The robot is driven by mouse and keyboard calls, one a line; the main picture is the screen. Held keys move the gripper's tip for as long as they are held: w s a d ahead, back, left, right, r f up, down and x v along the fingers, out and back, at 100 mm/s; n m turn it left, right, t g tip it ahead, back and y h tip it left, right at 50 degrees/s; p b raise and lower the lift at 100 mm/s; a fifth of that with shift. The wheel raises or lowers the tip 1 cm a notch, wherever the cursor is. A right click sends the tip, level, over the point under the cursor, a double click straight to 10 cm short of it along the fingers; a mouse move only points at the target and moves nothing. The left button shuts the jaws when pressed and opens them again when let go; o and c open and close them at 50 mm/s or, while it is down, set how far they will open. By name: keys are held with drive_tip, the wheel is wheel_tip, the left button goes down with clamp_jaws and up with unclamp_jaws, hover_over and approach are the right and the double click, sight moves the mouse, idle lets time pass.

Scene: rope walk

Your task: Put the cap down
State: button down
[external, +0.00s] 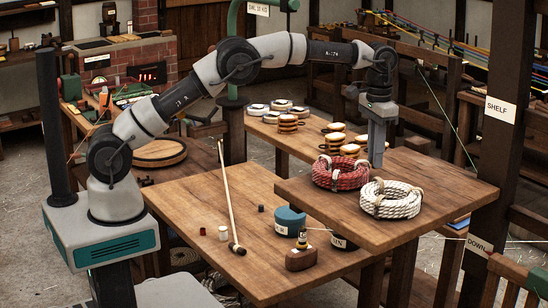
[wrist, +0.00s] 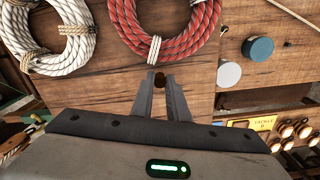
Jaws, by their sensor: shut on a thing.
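My gripper (external: 376,160) points down over the raised wooden table (external: 335,212), just behind the rope coils. In the wrist view my gripper (wrist: 160,86) has its fingers closed around a small, dark brown round thing (wrist: 160,79), which seems to be the cap. The fingers and the coils hide it in the external view. I cannot tell whether it touches the tabletop. A red rope coil (external: 341,172) and a white rope coil (external: 391,199) lie on this table; the red coil (wrist: 170,42) is close ahead of my fingertips in the wrist view.
A dark post marked SHELF (external: 496,130) stands right. Bare wood lies left of the coils.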

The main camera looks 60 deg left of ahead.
drive_tip(key=shift+f, duration=0.85)
drive_tip(key=shift+f, duration=0.2)
drive_tip(key=c, duration=1.7)
unclamp_jaws()
